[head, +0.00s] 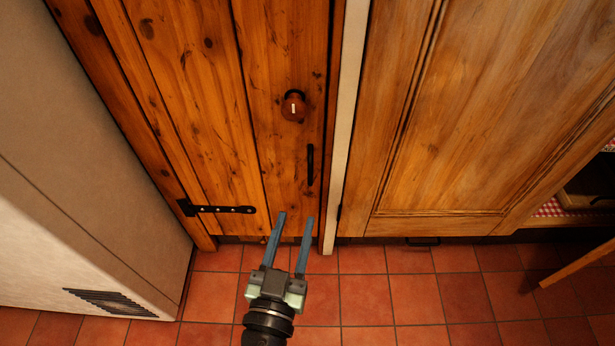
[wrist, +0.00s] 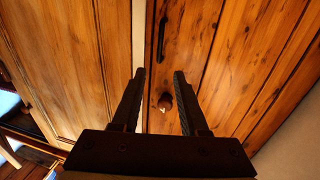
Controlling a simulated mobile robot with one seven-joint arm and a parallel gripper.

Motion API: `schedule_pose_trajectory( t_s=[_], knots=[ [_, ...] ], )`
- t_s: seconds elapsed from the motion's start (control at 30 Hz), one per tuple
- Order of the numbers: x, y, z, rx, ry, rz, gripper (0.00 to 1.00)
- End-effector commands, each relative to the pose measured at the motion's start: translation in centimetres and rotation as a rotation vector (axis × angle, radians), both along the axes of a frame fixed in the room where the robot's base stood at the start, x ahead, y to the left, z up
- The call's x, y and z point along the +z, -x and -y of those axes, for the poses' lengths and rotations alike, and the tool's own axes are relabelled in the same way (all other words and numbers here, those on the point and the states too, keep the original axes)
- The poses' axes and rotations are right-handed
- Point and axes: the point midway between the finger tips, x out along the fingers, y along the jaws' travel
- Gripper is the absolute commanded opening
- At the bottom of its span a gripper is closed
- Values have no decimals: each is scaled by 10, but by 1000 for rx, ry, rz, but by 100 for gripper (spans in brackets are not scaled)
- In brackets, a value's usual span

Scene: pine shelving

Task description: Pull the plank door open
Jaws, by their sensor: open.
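The plank door (head: 198,110) is orange-brown knotty wood and stands shut in the head view, with a black strap hinge (head: 222,209) low on its left. My gripper (head: 292,217) is open and empty, in front of the lower part of the door, below the handle in the picture. In the wrist view the plank door (wrist: 225,60) fills the right, the black handle (wrist: 162,38) is beyond the fingertips, and the knob (wrist: 165,102) shows between the fingers.
A pale post (head: 347,110) separates the door from a panelled wooden cupboard (head: 480,110) on the right. A light cabinet with a vent (head: 110,302) stands at the left. A wooden leg (head: 578,264) shows at far right. The tiled floor (head: 390,290) is clear.

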Motion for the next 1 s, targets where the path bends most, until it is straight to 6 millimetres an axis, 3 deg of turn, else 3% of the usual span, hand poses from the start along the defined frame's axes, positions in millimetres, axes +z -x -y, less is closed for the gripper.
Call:
schedule_pose_trajectory(
  t_s=[0.3,0.5,0.7,1.0],
  knots=[
    [3,-62,13,-2,0,4,44],
    [2,-90,18,-1,0,3,44],
    [1,-103,21,-2,0,1,44],
    [1,-104,21,-1,0,1,44]
  ],
)
